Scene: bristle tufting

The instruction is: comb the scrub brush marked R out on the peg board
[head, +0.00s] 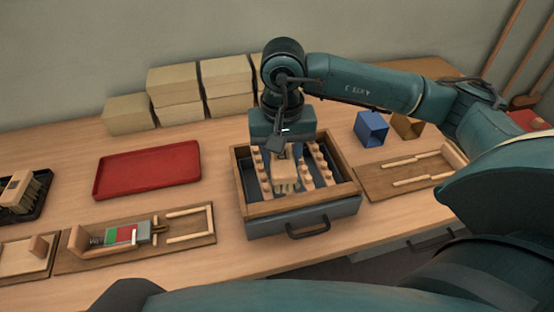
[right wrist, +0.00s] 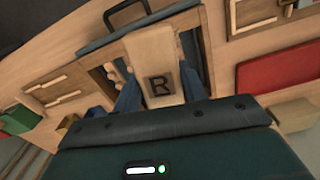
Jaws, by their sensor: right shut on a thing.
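My right gripper (head: 285,153) is shut on the scrub brush (head: 285,182), a pale wooden block. In the right wrist view the brush (right wrist: 152,52) has a dark R on the face towards the camera. It is between the two blue fingers of the gripper (right wrist: 160,92). The gripper points down over the peg board (head: 321,163), whose rows of wooden pegs sit inside a wood-rimmed box. The brush is between the left and right peg rows. I cannot tell whether its bristles touch the pegs. My left gripper is not in view.
A red tray (head: 147,171) lies left of the box. Another brush (head: 18,190) sits in a black tray at far left. A wooden fixture (head: 190,232) with coloured blocks is front left. A blue container (head: 371,128) and a board with sticks (head: 380,185) are right. Cartons (head: 175,80) line the back.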

